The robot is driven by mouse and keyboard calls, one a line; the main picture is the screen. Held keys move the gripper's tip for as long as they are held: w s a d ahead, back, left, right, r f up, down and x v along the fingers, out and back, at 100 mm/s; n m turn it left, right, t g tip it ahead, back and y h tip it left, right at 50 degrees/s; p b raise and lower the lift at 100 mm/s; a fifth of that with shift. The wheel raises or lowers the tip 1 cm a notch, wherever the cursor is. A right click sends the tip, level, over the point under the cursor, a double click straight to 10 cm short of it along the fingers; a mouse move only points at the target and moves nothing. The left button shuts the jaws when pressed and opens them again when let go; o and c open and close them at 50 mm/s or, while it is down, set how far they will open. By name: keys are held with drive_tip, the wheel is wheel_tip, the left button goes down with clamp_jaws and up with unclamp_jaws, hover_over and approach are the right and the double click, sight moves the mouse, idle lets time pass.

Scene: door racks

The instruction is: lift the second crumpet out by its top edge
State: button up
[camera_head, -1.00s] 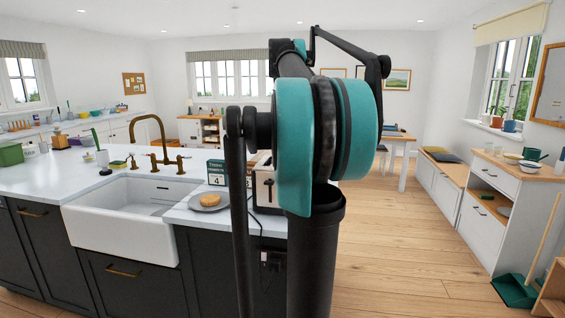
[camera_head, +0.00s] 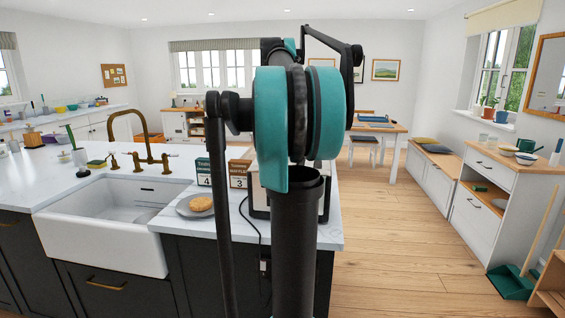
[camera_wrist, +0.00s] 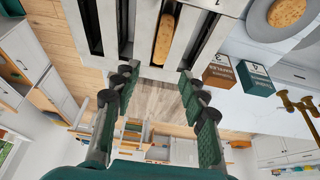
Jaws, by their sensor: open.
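The toaster (camera_wrist: 205,33) fills the top of the wrist view. One browned crumpet (camera_wrist: 164,38) stands edge-up in one of its slots; the other visible slots look dark and empty. My gripper (camera_wrist: 157,86) is open and empty, its two green-padded fingers apart below the toaster in the picture, not touching the crumpet. Another crumpet (camera_head: 201,204) lies on a grey plate (camera_head: 183,211) on the counter; it also shows in the wrist view (camera_wrist: 287,12). In the head view the toaster (camera_head: 324,203) is mostly hidden behind my arm.
A white sink (camera_head: 105,215) with a brass tap (camera_head: 148,140) is to the left. A black cord (camera_head: 246,222) hangs over the counter's front. Open wooden floor (camera_head: 400,240) lies to the right.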

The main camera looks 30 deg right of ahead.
drive_tip(key=x, duration=0.9)
drive_tip(key=shift+a+f, duration=0.1)
drive_tip(key=shift+f, duration=0.4)
clamp_jaws()
